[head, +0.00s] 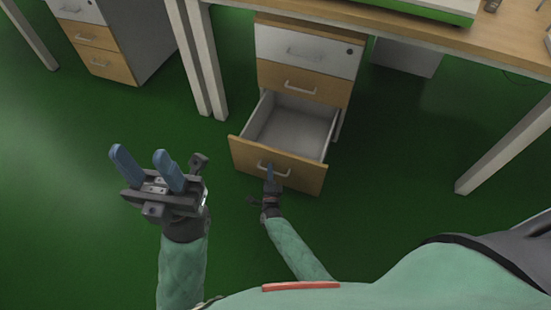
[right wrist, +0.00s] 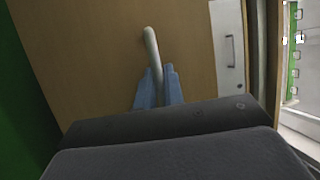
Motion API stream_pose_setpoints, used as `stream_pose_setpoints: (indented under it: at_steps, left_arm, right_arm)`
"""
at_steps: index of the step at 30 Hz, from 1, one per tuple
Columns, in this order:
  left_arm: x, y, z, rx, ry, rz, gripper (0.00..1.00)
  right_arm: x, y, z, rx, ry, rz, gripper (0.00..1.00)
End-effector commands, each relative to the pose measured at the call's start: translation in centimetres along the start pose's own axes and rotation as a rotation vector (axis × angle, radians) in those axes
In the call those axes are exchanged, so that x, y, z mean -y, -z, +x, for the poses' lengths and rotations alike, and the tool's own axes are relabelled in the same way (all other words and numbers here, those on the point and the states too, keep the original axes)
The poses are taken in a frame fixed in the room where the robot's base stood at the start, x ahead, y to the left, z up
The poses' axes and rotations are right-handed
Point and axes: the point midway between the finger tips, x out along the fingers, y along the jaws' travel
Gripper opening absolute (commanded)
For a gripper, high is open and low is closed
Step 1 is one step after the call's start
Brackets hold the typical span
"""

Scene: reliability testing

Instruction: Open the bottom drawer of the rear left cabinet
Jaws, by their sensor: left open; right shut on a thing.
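The cabinet (head: 305,85) under the desk has a white top drawer, a wooden middle drawer and a wooden bottom drawer (head: 244,155). The bottom drawer is pulled out and its empty grey inside shows. My right gripper (head: 270,174) is at the front of this drawer, shut on its handle (head: 282,174). In the right wrist view the blue fingers (right wrist: 159,88) close around the pale handle (right wrist: 151,45) against the wooden front. My left gripper (head: 142,163) is open and empty, held to the left of the drawer and apart from it.
A second cabinet (head: 100,45) with closed drawers stands at the upper left. Desk legs (head: 205,60) stand just left of the open drawer's cabinet, and another leg (head: 505,145) is at the right. The green floor (head: 400,150) is clear right of the drawer.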

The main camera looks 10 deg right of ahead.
Motion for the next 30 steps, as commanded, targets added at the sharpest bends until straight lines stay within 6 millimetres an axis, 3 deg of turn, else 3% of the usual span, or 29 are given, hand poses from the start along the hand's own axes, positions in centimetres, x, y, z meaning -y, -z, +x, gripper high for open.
stream_pose_setpoints:
  at_steps: [7,20,21,22,30]
  left_arm:
    - [0.3,0.1,0.3,-0.003,0.001,0.019,0.42]
    - [0.1,0.2,0.0,0.011,-0.008,0.012,0.42]
    - [0.1,0.2,0.0,0.010,-0.010,0.011,0.42]
    - [0.1,0.2,0.0,0.009,-0.011,0.011,0.42]
    - [0.1,0.2,0.4,-0.002,-0.012,0.011,0.42]
  right_arm:
    - [0.5,-1.0,-2.4,-0.001,-0.001,0.000,0.00]
    - [0.5,-1.1,-2.8,0.000,-0.001,0.000,0.00]
    - [0.5,-1.1,-2.8,0.000,-0.001,0.000,0.14]
    - [0.5,-1.1,-2.8,0.000,-0.001,0.000,0.18]
    - [0.5,-1.1,-2.8,0.000,0.000,0.000,0.18]
